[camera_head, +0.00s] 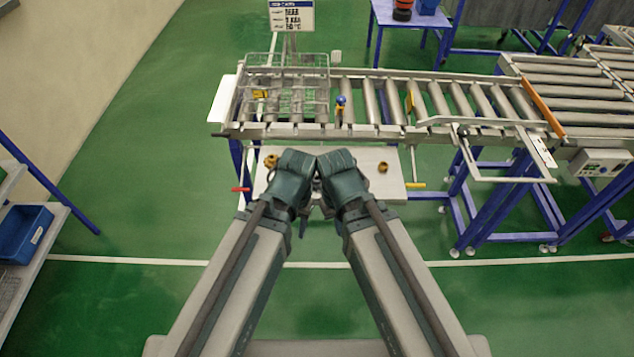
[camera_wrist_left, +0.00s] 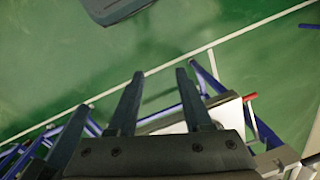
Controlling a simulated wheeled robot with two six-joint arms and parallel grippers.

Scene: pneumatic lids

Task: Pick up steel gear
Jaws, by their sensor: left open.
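I cannot make out a steel gear in either view. Two small brass-coloured parts lie on the white bench top, one at its left (camera_head: 270,161) and one at its right (camera_head: 382,167). My two dark wrists meet over the middle of the bench and hide what is beneath them. In the left wrist view my left gripper (camera_wrist_left: 158,90) has its fingers apart with nothing between them. My right gripper (camera_head: 318,188) is by the left one in the head view, but its fingers cannot be made out.
A white bench top (camera_head: 362,182) stands before a roller conveyor (camera_head: 455,100). A wire basket (camera_head: 290,90) sits on the conveyor's left end. A blue-topped yellow part (camera_head: 341,107) stands at the rollers. A blue bin (camera_head: 22,235) is on a shelf at far left.

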